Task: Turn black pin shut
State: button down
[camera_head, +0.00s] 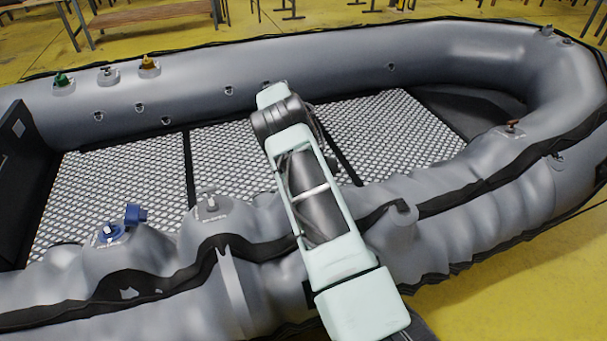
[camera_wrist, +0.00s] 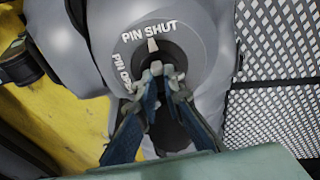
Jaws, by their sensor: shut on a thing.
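The black pin (camera_wrist: 176,56) sits in a round valve on the grey boat tube in the wrist view. My gripper (camera_wrist: 161,70) is shut on it, one fingertip on each side, and the fingers cover much of it. White "PIN SHUT" lettering (camera_wrist: 149,33) lies above the valve, and "PIN OPEN" lettering (camera_wrist: 122,72), partly covered, lies to its left. A small pale pointer (camera_wrist: 152,45) stands just under "PIN SHUT"; I cannot tell whether it belongs to the pin. In the head view my arm hides the gripper and this valve.
The grey inflatable boat (camera_head: 330,60) has a patterned floor (camera_head: 120,165). Other valves are green (camera_head: 62,80), yellow (camera_head: 149,65), blue (camera_head: 108,232), grey (camera_head: 208,199) and reddish brown (camera_head: 511,126). A wooden table (camera_head: 150,14) stands behind. Yellow floor (camera_head: 470,308) is clear at lower right.

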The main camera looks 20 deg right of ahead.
jog(key=shift+m, duration=0.3)
jog(key=c, duration=2)
grip_release()
jog(key=shift+c, duration=0.2)
jog(key=v, duration=1.2)
